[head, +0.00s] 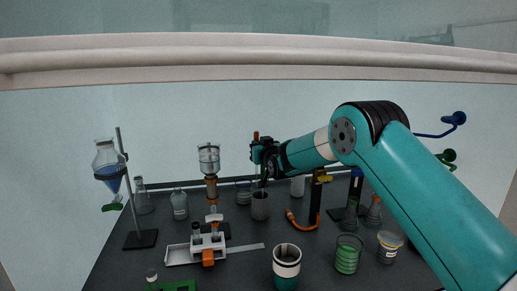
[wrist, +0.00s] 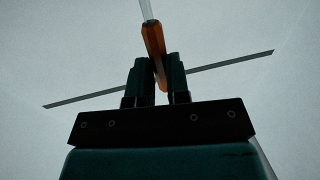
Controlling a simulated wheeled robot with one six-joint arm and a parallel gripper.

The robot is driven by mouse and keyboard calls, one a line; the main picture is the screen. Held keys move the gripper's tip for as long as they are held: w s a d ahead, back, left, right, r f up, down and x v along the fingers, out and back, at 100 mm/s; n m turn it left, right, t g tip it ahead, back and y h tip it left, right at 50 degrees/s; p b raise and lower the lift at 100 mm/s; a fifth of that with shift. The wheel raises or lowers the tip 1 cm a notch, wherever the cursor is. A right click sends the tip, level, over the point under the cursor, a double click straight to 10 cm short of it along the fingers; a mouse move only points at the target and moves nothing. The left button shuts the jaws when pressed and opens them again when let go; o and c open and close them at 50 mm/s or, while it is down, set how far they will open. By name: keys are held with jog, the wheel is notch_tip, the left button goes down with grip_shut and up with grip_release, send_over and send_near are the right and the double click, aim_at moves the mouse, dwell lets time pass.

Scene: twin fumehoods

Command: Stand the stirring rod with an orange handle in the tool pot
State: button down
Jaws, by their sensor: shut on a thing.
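My gripper (head: 262,155) is at the back middle of the bench, above a grey cylindrical pot (head: 260,208) that looks like the tool pot. It is shut on the stirring rod's orange handle (head: 256,136), whose end sticks up above the fingers. In the wrist view the handle (wrist: 153,42) lies between the two fingertips (wrist: 157,78), slightly tilted, with the clear rod (wrist: 146,10) running out of the top edge. In the head view the thin rod runs down toward the pot's mouth. I cannot tell whether its tip is inside, above or behind the rim.
An orange-and-clear apparatus (head: 209,185) stands left of the pot, with a white tray (head: 178,256) in front. A burner with an orange hose (head: 292,217) stands right. A teal-and-white cup (head: 286,270) and a green-filled beaker (head: 347,256) stand in front. A white beaker (head: 297,187) is behind.

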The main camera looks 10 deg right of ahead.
notch_tip(320, 180, down, 10)
jog(key=b, duration=0.9)
jog(key=shift+a+f+b, duration=0.1)
jog(key=shift+f+b, duration=0.9)
jog(key=shift+b, duration=0.05)
dwell(0.4)
jog(key=c, duration=1)
grip_release()
